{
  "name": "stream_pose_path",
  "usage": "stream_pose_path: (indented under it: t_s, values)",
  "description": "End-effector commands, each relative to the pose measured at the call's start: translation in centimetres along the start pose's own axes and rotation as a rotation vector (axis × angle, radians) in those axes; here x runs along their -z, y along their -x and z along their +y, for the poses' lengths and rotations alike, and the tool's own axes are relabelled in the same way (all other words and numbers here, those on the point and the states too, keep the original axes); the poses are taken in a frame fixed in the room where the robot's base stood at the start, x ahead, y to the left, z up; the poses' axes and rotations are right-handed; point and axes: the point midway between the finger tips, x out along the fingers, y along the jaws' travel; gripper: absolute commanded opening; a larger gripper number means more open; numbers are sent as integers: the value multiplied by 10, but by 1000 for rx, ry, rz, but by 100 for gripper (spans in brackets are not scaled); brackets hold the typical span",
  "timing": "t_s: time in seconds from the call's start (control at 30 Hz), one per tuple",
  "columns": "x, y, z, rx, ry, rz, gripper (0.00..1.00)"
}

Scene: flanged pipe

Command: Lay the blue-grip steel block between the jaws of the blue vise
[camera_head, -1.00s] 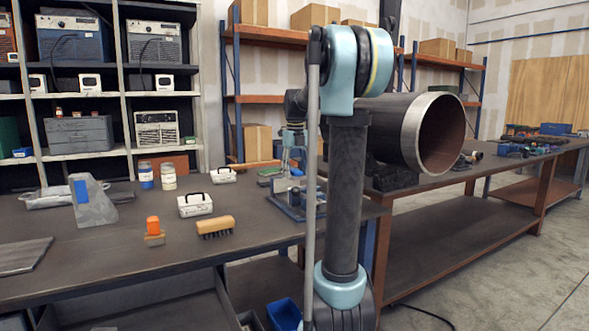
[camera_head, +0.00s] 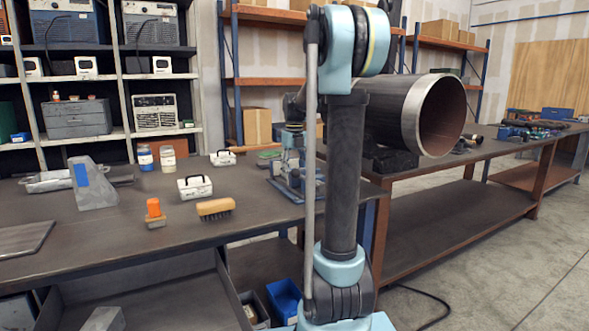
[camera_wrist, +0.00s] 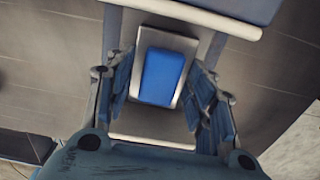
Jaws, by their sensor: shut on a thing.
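The steel block (camera_wrist: 150,122) with its blue grip (camera_wrist: 162,77) is in the middle of the wrist view, between the fingers of my gripper (camera_wrist: 165,95). My gripper is shut on it. In the head view my gripper (camera_head: 290,160) is small and partly behind my arm, low over the right end of the near bench. The blue vise (camera_head: 284,187) is there on the bench, partly covered by my arm and gripper. A blue part with a pale edge crosses the top of the wrist view; I cannot tell surely whether it is the vise. Whether the block touches the vise is hidden.
On the near bench (camera_head: 120,235) stand a grey wedge with a blue patch (camera_head: 97,195), a brush (camera_head: 215,208), an orange-topped tool (camera_head: 154,212), a white case (camera_head: 195,187) and jars. A large pipe (camera_head: 400,110) lies on the bench behind my arm.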

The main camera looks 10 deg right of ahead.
Motion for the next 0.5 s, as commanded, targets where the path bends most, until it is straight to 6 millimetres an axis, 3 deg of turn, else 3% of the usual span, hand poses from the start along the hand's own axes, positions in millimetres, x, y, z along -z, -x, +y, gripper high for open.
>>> stream_pose_path:
  t_s: [0.43, 0.47, 0.5]
  values:
    - [0, -4, 0, 0, 0, 0, 10]
    - [0, -4, 0, 0, 0, 0, 56]
    - [0, -4, 0, 0, 0, 0, 65]
